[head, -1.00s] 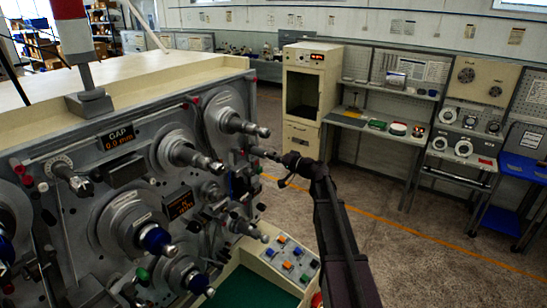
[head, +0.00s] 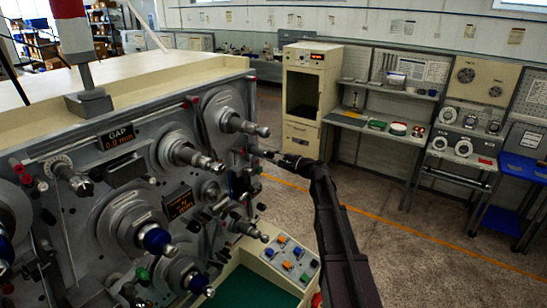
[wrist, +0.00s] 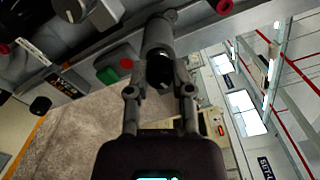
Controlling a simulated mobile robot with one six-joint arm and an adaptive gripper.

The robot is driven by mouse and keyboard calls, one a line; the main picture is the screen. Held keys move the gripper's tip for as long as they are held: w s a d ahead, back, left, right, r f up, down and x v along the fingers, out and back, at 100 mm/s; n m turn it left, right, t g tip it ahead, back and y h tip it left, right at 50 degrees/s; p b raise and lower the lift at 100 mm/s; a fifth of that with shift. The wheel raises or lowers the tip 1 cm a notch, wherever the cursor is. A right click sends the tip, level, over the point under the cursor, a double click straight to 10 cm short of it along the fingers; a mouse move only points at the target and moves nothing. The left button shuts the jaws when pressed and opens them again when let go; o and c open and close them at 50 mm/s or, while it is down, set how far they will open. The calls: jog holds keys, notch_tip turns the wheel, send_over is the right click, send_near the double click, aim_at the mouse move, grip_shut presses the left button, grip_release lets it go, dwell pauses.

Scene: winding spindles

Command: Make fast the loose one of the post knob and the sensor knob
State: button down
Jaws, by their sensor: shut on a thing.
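My gripper (head: 266,153) is at the right edge of the grey machine face in the head view. In the wrist view my gripper (wrist: 160,78) is shut on a dark knob (wrist: 158,72) at the end of a grey cylindrical post (wrist: 158,36), one finger on each side. I cannot tell from the pictures whether this is the post knob or the sensor knob, nor whether it is loose. In the head view the held knob is small and mostly hidden by the fingers.
The machine face carries several spindles (head: 195,157), a blue knob (head: 155,239) and a gap display (head: 117,137). In the wrist view a green button (wrist: 107,75) and a black knob (wrist: 40,104) are near. Open floor lies to the right.

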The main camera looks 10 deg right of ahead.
jog(key=shift+m, duration=1.6)
jog(key=c, duration=0.5)
grip_release()
jog(key=shift+s+d, duration=0.1)
jog(key=v, duration=1.1)
jog(key=shift+s+d, duration=0.25)
